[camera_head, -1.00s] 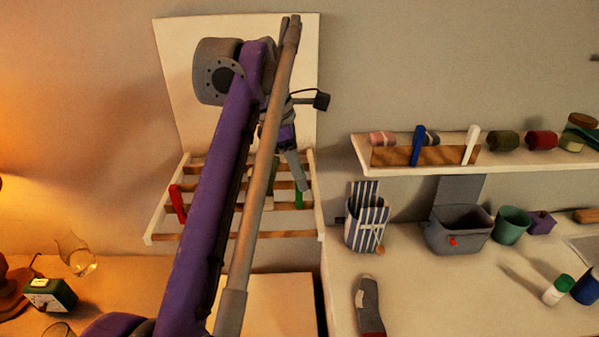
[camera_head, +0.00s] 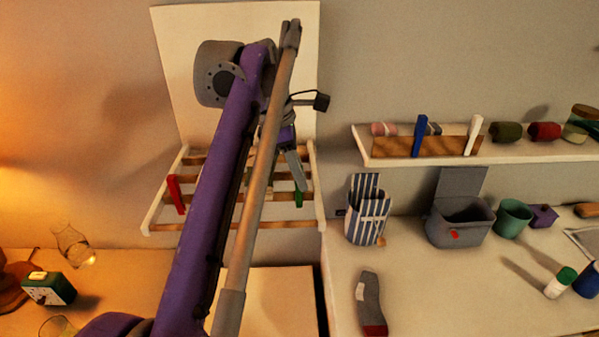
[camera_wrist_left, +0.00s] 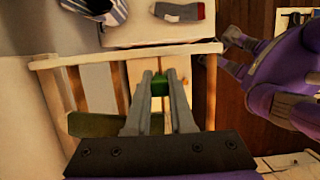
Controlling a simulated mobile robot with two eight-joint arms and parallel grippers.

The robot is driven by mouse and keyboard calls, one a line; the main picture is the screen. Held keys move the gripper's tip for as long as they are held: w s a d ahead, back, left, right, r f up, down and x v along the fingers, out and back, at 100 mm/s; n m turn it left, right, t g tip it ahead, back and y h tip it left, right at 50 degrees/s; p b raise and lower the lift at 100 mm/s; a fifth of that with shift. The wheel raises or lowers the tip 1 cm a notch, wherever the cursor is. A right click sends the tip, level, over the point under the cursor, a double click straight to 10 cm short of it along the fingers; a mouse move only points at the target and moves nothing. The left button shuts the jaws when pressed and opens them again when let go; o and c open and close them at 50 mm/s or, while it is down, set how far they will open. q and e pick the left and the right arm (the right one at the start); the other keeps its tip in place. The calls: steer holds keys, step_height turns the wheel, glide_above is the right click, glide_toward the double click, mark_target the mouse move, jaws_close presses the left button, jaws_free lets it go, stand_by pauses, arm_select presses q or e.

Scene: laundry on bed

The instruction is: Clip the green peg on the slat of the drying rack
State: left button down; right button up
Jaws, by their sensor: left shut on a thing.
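The green peg (camera_head: 298,198) shows at the right part of the wooden drying rack (camera_head: 160,226), just below my left gripper (camera_head: 299,182). In the left wrist view the green peg (camera_wrist_left: 160,84) is between the fingertips of my left gripper (camera_wrist_left: 160,78), which is shut on it. The peg is at the rack's slats; I cannot tell whether its jaws are around a slat. The rack (camera_wrist_left: 130,53) also shows in the wrist view. My left arm hides the rack's middle in the head view.
A red peg (camera_head: 175,194) is on the rack's left side. An olive cloth-like item (camera_wrist_left: 105,125) is at the rack beside my left gripper. To the right are a striped peg bag (camera_head: 367,215), a grey bin (camera_head: 458,222) and a shelf (camera_head: 480,157). A sock (camera_head: 370,300) lies on the counter.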

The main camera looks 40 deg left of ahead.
arm_select(q)
steer(key=shift+f, duration=0.5)
steer(key=c, duration=0.7)
jaws_free()
steer(key=shift+r, duration=0.1)
steer(key=p+v, duration=0.2)
steer(key=v, duration=0.8)
steer(key=shift+r, duration=0.3)
steer(key=shift+s+a, duration=0.1)
steer(key=shift+a, duration=0.05)
